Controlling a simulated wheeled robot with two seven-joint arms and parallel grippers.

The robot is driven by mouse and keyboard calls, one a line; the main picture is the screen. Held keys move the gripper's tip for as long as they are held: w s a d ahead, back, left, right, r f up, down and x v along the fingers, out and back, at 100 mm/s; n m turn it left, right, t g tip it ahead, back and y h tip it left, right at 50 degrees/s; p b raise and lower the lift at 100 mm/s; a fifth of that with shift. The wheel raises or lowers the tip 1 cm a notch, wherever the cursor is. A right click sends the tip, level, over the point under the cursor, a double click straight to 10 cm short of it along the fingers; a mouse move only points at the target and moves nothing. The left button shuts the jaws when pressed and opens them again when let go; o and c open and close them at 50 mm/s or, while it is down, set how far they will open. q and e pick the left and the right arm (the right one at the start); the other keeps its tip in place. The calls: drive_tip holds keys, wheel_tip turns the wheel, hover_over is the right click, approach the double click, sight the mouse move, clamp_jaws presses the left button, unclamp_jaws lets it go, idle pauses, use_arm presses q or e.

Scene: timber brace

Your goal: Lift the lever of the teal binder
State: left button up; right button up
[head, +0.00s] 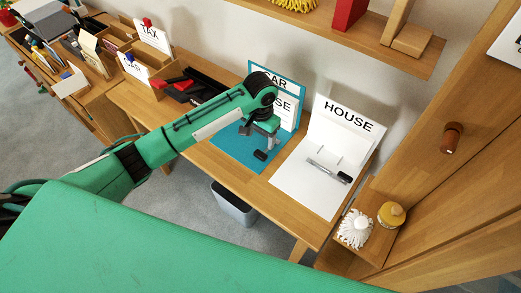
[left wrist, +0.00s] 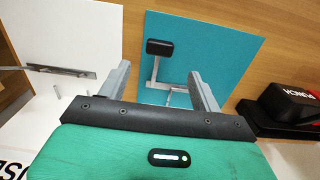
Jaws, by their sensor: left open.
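The teal binder (head: 230,147) lies open on the desk, its cover marked CAR standing against the wall. In the left wrist view the teal binder (left wrist: 225,45) fills the middle. Its lever (head: 260,155) has a black pad and a metal arm; it also shows in the left wrist view (left wrist: 159,47). My left gripper (head: 263,138) is over the binder beside the lever. In the left wrist view its fingers (left wrist: 160,78) are apart, with the lever between and beyond them. Nothing is held. I cannot tell whether the fingers touch the lever. My right gripper is out of view.
A white binder (head: 305,190) marked HOUSE lies open to the right. A black and red hole punch (left wrist: 295,103) is beside the teal binder. A grey bin (head: 233,205) stands below the desk. A shelf (head: 335,35) hangs above, and a cabinet is at right.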

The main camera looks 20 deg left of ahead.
sight(260, 154)
use_arm(q)
wheel_tip(260, 154, down, 8)
drive_tip(key=shift+f+p, duration=0.25)
drive_tip(key=shift+p, duration=0.05)
drive_tip(key=shift+r, duration=0.1)
drive_tip(key=c, duration=1.4)
